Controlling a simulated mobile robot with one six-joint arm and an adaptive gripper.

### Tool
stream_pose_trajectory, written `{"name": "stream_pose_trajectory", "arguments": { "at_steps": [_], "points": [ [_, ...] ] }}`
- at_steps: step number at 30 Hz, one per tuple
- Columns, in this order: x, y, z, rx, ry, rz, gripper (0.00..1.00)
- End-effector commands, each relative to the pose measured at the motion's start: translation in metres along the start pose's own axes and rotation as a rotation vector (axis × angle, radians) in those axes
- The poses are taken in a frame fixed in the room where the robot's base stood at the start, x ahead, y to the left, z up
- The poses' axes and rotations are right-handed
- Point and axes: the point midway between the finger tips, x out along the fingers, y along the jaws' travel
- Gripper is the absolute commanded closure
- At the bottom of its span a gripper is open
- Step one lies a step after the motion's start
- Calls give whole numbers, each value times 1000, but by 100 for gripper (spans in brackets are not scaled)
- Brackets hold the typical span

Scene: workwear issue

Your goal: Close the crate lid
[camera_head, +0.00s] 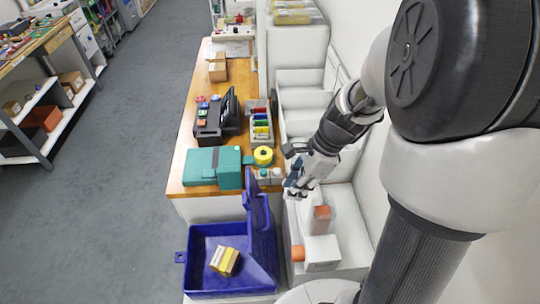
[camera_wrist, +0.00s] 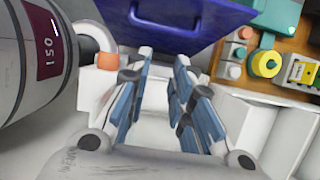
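The blue crate (camera_head: 203,241) stands below the near end of the wooden bench, with a yellow and brown box (camera_head: 224,261) inside. Its blue lid (camera_head: 262,230) is open, standing up along the crate's right side. In the wrist view the lid (camera_wrist: 185,18) shows as a blue panel beyond my fingertips. My gripper (camera_head: 292,190) is to the right of the lid's upper end, apparently apart from it. In the wrist view my gripper (camera_wrist: 163,62) is open, with nothing between its fingers.
The bench (camera_head: 183,175) carries a teal case (camera_head: 208,166), a yellow roll (camera_head: 263,155) and a dark terminal (camera_head: 212,125). White and orange items (camera_head: 322,250) stand right of the crate, below my gripper. Open grey floor (camera_head: 100,200) lies to the left.

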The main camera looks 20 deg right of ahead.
Motion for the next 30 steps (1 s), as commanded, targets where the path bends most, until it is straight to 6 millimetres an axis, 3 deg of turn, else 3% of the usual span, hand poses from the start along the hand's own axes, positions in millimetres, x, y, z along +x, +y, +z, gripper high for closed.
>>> {"name": "stream_pose_trajectory", "arguments": {
  "at_steps": [8, 15, 21, 30],
  "points": [
    [48, 2, 0, -3, 0, 5, 100],
    [85, 1, 0, -4, 0, 3, 100],
    [96, 1, 0, -6, 1, 2, 100],
    [96, 1, 0, -5, 1, 1, 100]
  ]
}}
